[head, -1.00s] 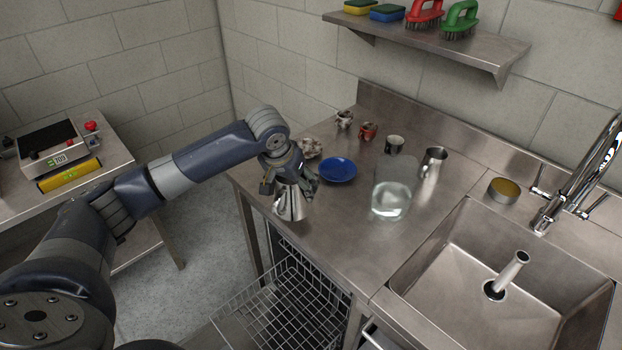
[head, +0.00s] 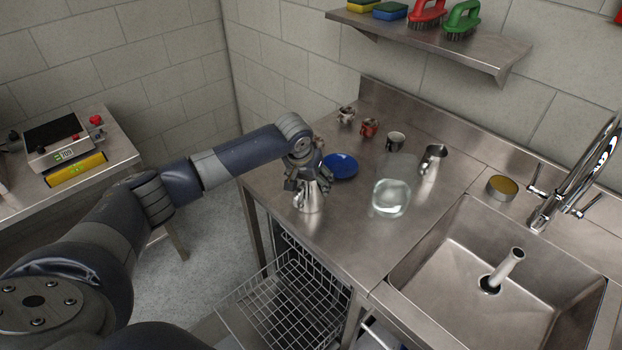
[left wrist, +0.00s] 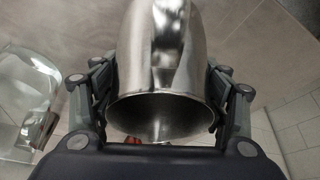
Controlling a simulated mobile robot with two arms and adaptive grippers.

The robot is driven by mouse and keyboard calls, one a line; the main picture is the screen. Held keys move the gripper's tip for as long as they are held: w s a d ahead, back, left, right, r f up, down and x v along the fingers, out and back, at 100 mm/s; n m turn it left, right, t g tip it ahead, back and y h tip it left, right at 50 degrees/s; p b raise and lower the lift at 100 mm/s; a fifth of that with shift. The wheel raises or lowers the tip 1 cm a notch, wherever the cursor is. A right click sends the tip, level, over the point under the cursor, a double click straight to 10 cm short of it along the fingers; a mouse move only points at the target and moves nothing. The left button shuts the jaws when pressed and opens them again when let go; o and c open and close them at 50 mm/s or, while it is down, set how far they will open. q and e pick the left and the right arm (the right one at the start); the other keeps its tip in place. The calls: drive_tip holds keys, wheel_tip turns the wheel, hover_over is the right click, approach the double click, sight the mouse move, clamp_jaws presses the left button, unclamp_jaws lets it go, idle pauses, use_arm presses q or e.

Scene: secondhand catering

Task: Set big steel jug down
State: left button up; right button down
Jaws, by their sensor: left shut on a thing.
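The big steel jug (head: 309,201) is in my left gripper (head: 307,184), at the left part of the steel counter (head: 340,228). The jug looks about upright; I cannot tell whether its base touches the counter. In the left wrist view the jug (left wrist: 138,55) sits between the two fingers of my left gripper (left wrist: 163,95), its open rim facing the camera and its handle at the top. The arm and gripper hide the jug's upper part in the head view. My right gripper is not in view.
A blue plate (head: 342,166) lies just behind the jug. A glass container (head: 390,197), a smaller steel jug (head: 432,160) and several cups stand farther right and back. The sink (head: 470,270) is at right. A wire basket (head: 285,305) is pulled out below the front edge.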

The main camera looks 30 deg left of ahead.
use_arm(q)
drive_tip(key=shift+f, duration=0.1)
drive_tip(key=o, duration=1.2)
drive_tip(key=b+v, duration=0.2)
drive_tip(key=v, duration=1)
